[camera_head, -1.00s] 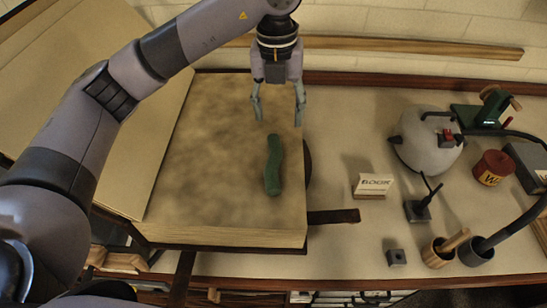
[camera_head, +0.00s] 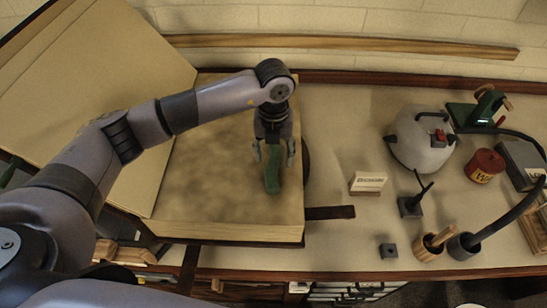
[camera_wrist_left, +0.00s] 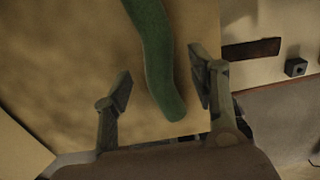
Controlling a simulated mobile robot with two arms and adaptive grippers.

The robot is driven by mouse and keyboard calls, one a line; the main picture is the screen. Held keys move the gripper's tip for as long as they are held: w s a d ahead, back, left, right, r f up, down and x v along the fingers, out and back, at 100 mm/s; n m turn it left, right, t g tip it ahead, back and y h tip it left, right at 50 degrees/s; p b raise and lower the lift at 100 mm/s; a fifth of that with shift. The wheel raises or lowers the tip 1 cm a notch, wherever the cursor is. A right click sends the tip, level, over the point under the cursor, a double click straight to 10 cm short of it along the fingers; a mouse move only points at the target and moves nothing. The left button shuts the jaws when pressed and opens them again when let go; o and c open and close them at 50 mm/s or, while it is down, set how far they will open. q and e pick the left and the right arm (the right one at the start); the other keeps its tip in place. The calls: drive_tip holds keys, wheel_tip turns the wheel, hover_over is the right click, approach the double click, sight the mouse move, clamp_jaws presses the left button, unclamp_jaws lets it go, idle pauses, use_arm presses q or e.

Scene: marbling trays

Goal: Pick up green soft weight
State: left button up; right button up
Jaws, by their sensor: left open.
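The green soft weight (camera_head: 272,172) is a long, slightly curved green roll lying on the right part of the open book's mottled page (camera_head: 205,190). My left gripper (camera_head: 274,158) is above it with its fingers spread to either side, and the gripper hides the weight's far end. In the left wrist view the weight (camera_wrist_left: 155,62) runs down between the two open fingers of the gripper (camera_wrist_left: 160,92). Its rounded near end lies closer to the right finger, and no firm contact shows. My right gripper is not in view.
Right of the book stand a small card (camera_head: 368,182), a dark holder (camera_head: 411,204), a small dark block (camera_head: 388,250), a grey rounded device (camera_head: 418,145) and a red tin (camera_head: 484,166). The counter just right of the book is mostly clear.

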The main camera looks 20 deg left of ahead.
use_arm(q)
drive_tip(key=shift+w+f+p, duration=0.1)
drive_tip(key=shift+f+p, duration=0.2)
drive_tip(key=shift+f, duration=1.15)
drive_tip(key=shift+c, duration=0.3)
drive_tip(key=shift+a, duration=0.1)
clamp_jaws()
drive_tip(key=shift+r, duration=0.1)
